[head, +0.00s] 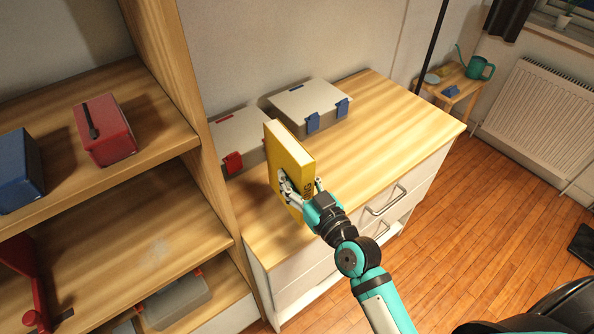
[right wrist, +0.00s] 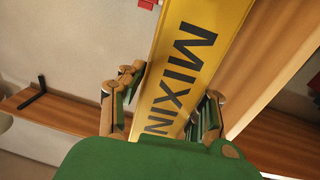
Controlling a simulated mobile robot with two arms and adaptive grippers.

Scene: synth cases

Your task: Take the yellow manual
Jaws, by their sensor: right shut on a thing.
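The yellow manual (head: 290,160) is upright in the head view, above or at the near left part of the wooden dresser top. The right gripper's fingers also show on both sides of the spine in the right wrist view (right wrist: 165,105). Whether the manual's lower edge touches the dresser cannot be told. My left gripper is not in view.
Two grey cases, one with red latches (head: 238,135) and one with blue latches (head: 310,103), lie on the dresser (head: 385,125) behind the manual. A wooden shelf (head: 185,100) stands left, holding a red box (head: 104,130) and a blue box (head: 18,170). The dresser's right part is clear.

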